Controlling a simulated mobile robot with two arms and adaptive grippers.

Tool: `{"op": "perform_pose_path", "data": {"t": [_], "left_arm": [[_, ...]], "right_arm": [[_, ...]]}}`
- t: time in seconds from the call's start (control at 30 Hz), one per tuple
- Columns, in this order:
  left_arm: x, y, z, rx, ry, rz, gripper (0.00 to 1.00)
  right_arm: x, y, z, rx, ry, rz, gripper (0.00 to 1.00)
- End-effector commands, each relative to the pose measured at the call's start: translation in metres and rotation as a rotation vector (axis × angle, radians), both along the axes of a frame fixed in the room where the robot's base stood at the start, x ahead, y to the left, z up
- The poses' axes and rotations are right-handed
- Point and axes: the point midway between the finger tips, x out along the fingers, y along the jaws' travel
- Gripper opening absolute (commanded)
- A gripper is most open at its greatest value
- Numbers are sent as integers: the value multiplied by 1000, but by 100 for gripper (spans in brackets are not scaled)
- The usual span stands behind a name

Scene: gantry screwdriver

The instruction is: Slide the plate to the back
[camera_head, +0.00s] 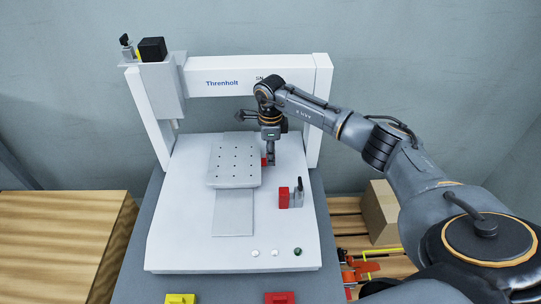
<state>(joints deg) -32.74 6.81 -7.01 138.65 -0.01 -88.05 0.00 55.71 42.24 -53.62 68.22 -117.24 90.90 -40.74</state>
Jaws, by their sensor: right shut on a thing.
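The plate (233,171), light grey with rows of small holes, sits on a flat rail (233,215) on the white gantry machine's bed. My right gripper (269,162) reaches down at the plate's right edge, under the gantry beam. It is shut on a small red piece (264,161) at that edge, mostly hidden by the fingers. The rail shows bare in front of the plate. My left gripper is not in view.
The gantry beam (232,84) and its right post (318,110) stand close to my right arm. A red block with a clamp (283,197) stands on the bed right of the rail. Buttons line the front. A wooden surface (60,240) is at left, a cardboard box (380,211) at right.

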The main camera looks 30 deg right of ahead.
Motion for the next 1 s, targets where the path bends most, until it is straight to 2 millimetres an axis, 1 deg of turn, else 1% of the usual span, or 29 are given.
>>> {"op": "perform_pose_path", "data": {"t": [0.07, 0.1, 0.2, 0.47, 0.57, 0.67, 1.0], "left_arm": [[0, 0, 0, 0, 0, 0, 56], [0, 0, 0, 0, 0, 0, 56], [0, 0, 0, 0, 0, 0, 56], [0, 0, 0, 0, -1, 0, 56], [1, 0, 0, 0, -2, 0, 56], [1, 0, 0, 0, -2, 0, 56], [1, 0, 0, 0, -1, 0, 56]], "right_arm": [[0, 0, 1, 1, -1, -1, 0], [0, 0, 0, 1, -1, -1, 32], [0, 0, 0, 1, 0, -1, 51], [-1, 0, 0, 1, 2, 0, 51], [0, 0, 4, 1, -1, 0, 51], [0, 0, 15, 1, -2, 1, 51], [1, 0, 86, 2, -3, 0, 51]]}}
